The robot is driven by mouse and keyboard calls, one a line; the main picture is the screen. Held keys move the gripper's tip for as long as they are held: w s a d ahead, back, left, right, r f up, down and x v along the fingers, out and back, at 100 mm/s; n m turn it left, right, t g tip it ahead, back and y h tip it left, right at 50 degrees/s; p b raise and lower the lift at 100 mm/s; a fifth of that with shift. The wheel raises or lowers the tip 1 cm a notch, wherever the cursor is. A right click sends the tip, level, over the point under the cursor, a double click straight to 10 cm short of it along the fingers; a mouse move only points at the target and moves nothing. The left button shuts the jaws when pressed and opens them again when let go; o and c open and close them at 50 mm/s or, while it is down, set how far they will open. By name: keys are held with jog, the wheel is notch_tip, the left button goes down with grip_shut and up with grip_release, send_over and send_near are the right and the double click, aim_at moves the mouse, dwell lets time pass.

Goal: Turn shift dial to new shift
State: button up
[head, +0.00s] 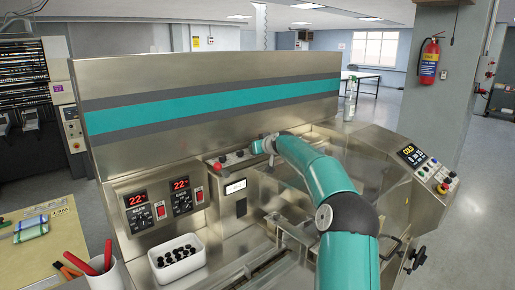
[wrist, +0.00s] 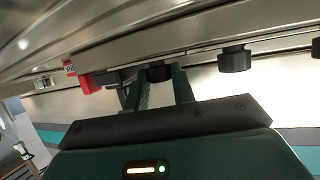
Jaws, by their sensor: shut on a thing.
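My gripper (head: 266,146) reaches a sloped metal control strip (head: 236,162) on the wrapper. In the wrist view my gripper's two fingers (wrist: 160,88) stand on either side of a small black round knob (wrist: 158,73) and are shut on it. The gripper largely hides this knob in the head view. Another black knob (wrist: 234,58) sits beside it on the same strip, free of the gripper. I cannot read any label that tells which knob is the shift dial, nor see the held knob's pointer.
A red part (wrist: 88,80) sticks out close to the fingers. A red button (head: 218,166) is at the strip's left end. Two red displays (head: 180,184) and a white bin of black pieces (head: 178,262) are left of my arm. A control panel (head: 424,168) stands right.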

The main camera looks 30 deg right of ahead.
jog(key=shift+a, duration=0.15)
jog(key=shift+w+a+m+g+h, duration=0.15)
jog(key=shift+m+g+h, duration=0.1)
jog(key=shift+m+h, duration=0.65)
jog(key=shift+a+m+g+h, duration=0.1)
jog(key=shift+m+g+h, duration=0.15)
jog(key=shift+m+h, duration=0.65)
jog(key=shift+m+g+h, duration=0.3)
jog(key=shift+m+h, duration=0.2)
jog(key=shift+h, duration=0.2)
jog(key=shift+d+f+m+g+h, duration=0.1)
jog(key=shift+m+g+h, duration=0.2)
jog(key=shift+m+h, duration=0.1)
jog(key=o, duration=0.7)
jog(key=v, duration=1.4)
jog(key=shift+f, duration=0.1)
